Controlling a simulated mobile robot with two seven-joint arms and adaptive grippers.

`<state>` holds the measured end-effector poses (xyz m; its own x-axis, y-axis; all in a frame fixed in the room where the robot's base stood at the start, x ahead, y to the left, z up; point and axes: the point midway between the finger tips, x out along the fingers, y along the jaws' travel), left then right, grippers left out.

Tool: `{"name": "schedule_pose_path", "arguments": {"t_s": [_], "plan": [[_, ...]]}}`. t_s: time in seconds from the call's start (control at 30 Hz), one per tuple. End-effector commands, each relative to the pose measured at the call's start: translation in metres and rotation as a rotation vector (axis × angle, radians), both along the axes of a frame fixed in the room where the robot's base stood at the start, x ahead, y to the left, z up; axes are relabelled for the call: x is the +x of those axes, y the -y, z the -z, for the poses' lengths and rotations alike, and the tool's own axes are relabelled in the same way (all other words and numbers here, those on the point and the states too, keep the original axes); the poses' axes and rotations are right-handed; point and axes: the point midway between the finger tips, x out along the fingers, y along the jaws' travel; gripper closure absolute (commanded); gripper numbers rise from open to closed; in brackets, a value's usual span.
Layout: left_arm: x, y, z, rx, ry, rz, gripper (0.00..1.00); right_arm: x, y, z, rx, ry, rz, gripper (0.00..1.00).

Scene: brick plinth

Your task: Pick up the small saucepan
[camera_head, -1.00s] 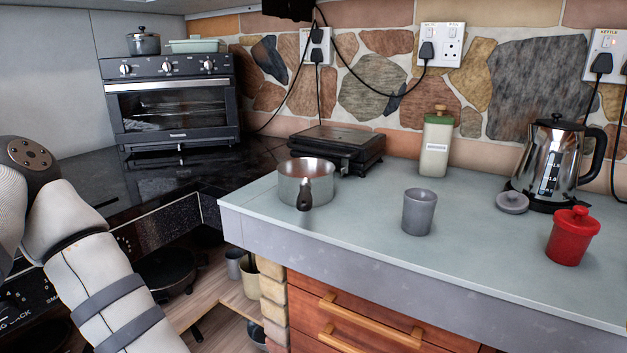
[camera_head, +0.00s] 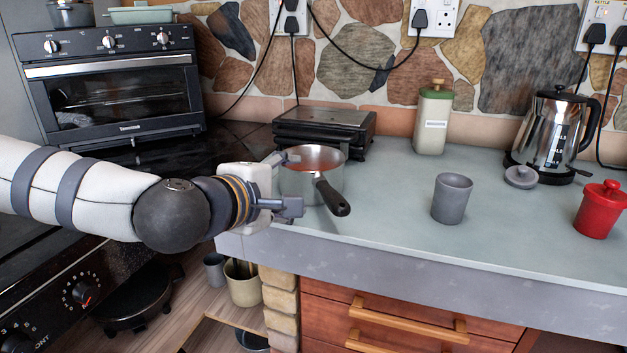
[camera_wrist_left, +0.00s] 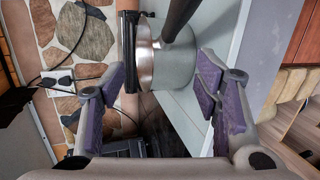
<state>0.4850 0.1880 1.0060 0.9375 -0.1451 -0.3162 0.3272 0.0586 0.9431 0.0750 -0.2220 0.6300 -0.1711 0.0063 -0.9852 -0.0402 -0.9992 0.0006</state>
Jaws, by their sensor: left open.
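The small saucepan (camera_head: 309,186) is a steel pan with a dark handle (camera_head: 331,199) that points down and to the right. It stands near the left end of the grey worktop. My left gripper (camera_head: 287,182) is open at the pan's left side, one finger towards the back and one towards the front. In the left wrist view the pan (camera_wrist_left: 174,66) lies between and just beyond the open purple-padded fingers (camera_wrist_left: 162,90). Whether a finger touches it, I cannot tell. My right gripper is out of view.
A black grill (camera_head: 322,128) stands close behind the pan. A grey cup (camera_head: 452,199), red jar (camera_head: 601,209), steel kettle (camera_head: 552,130) and green-topped bottle (camera_head: 433,120) stand to the right. The worktop's front edge is near. A toaster oven (camera_head: 120,90) stands at back left.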

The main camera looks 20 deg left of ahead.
Motion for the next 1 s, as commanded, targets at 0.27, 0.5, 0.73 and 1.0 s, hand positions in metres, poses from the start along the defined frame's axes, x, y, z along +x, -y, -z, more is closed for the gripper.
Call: {"name": "schedule_pose_path", "arguments": {"t_s": [0.27, 0.5, 0.73, 1.0], "plan": [[0.046, 0.008, 0.027, 0.002, -0.017, 0.002, 0.43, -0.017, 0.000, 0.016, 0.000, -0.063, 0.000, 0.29], [0.086, 0.017, 0.039, 0.002, -0.017, 0.002, 0.43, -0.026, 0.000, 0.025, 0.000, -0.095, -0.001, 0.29], [0.092, 0.018, 0.037, 0.003, -0.011, 0.003, 0.43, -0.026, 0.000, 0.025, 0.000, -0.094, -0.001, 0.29], [0.091, 0.018, 0.037, 0.003, -0.011, 0.003, 0.95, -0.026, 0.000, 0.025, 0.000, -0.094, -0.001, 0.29]]}}
